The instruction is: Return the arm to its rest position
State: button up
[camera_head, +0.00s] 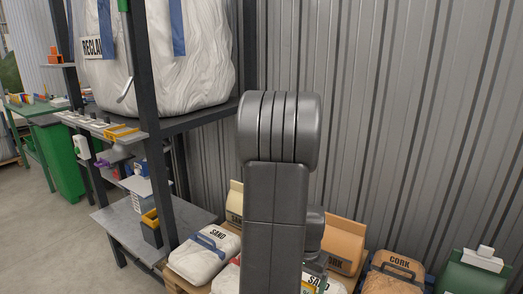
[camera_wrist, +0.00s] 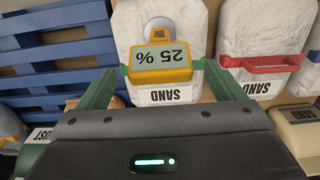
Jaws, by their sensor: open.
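My grey arm (camera_head: 276,190) stands upright in the middle of the head view, bent at its top. My gripper (camera_wrist: 161,68) shows in the wrist view with its two green fingers apart. Between and beyond the fingers is a yellow-framed block (camera_wrist: 160,62) reading "25 %", against a white sand bag (camera_wrist: 180,22). Whether a finger touches the block or bag, I cannot tell. The gripper itself is hidden in the head view, behind my arm.
Bags stand low around my arm, including a sand bag (camera_head: 205,255) and a cork bag (camera_head: 395,272). A shelf rack post (camera_head: 155,130) is at left, and a corrugated wall (camera_head: 400,120) behind. A blue pallet (camera_wrist: 55,45) shows in the wrist view.

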notch_tip(320, 180, down, 4)
jog(key=shift+r, duration=1.85)
jog(key=shift+f, duration=0.1)
